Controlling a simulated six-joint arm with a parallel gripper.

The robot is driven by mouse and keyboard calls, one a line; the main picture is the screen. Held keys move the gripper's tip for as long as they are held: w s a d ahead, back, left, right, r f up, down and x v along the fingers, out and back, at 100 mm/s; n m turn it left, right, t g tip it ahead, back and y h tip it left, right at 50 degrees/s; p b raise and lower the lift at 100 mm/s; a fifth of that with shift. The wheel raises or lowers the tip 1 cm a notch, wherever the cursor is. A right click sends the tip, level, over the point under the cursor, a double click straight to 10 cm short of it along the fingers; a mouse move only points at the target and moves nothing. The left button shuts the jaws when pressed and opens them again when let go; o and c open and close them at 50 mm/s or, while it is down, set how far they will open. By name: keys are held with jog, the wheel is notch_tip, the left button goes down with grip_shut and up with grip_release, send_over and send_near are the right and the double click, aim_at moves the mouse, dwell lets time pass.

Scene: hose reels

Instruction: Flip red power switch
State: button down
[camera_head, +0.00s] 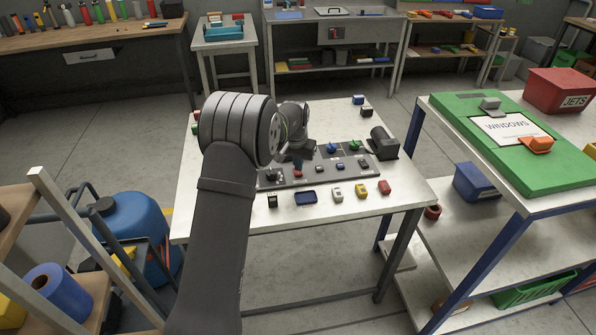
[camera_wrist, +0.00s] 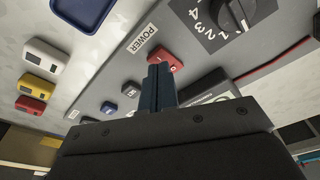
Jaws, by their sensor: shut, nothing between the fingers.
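The red power switch (camera_wrist: 168,60) sits on a grey control panel (camera_wrist: 125,62) beside a white POWER label (camera_wrist: 143,38). It is a rocker with white marks. In the head view the red switch (camera_head: 298,174) shows small, near the front edge of the panel (camera_head: 322,176). My gripper (camera_wrist: 159,72) is shut and empty, pointing down at the panel. Its fingertips overlap the near left part of the switch in the wrist view. I cannot tell whether they touch it. The fingers hide part of the switch, and its rocker position is unclear.
A black rotary knob (camera_wrist: 238,14) with numbers is close to the switch. Several small buttons (camera_wrist: 129,89) line the panel. Loose white, yellow and red pieces (camera_head: 361,190) lie on the white table (camera_head: 250,258) in front. A dark cylinder (camera_head: 383,141) stands at the panel's right end.

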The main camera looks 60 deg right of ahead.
aim_at(298, 174)
jog(key=shift+f, duration=0.75)
jog(key=shift+r, duration=3.55)
notch_tip(298, 174, down, 7)
jog(key=shift+f, duration=0.1)
